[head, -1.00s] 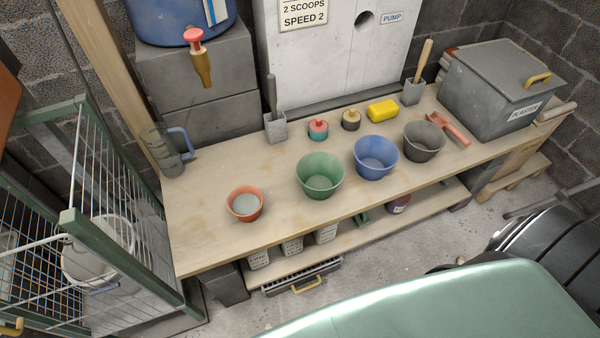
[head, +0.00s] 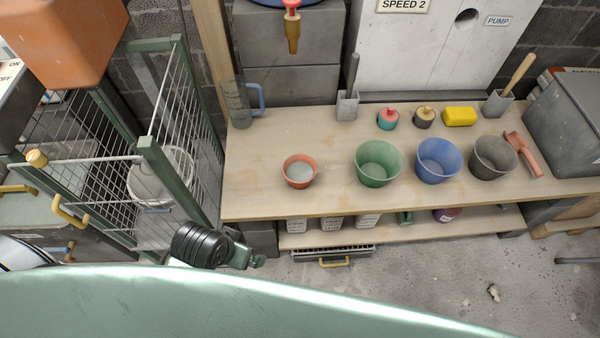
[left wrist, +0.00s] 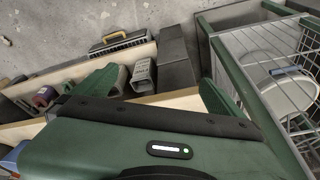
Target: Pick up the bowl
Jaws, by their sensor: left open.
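A small terracotta bowl (head: 299,171) with a pale grey inside stands upright on the wooden bench, left of a larger green tub (head: 378,163). My left gripper (head: 256,262) shows small in the head view, below the bench's front edge and apart from the bowl. In the left wrist view its two green fingers (left wrist: 160,82) are spread apart, with nothing seen between them. The bowl cannot be made out in the left wrist view. My right gripper is not in view.
A blue tub (head: 437,160) and a grey tub (head: 493,158) stand right of the green one. A clear jug (head: 238,108) stands at the bench's back left. A green-framed wire cage (head: 160,160) stands left of the bench. The bench (head: 258,195) is bare around the bowl.

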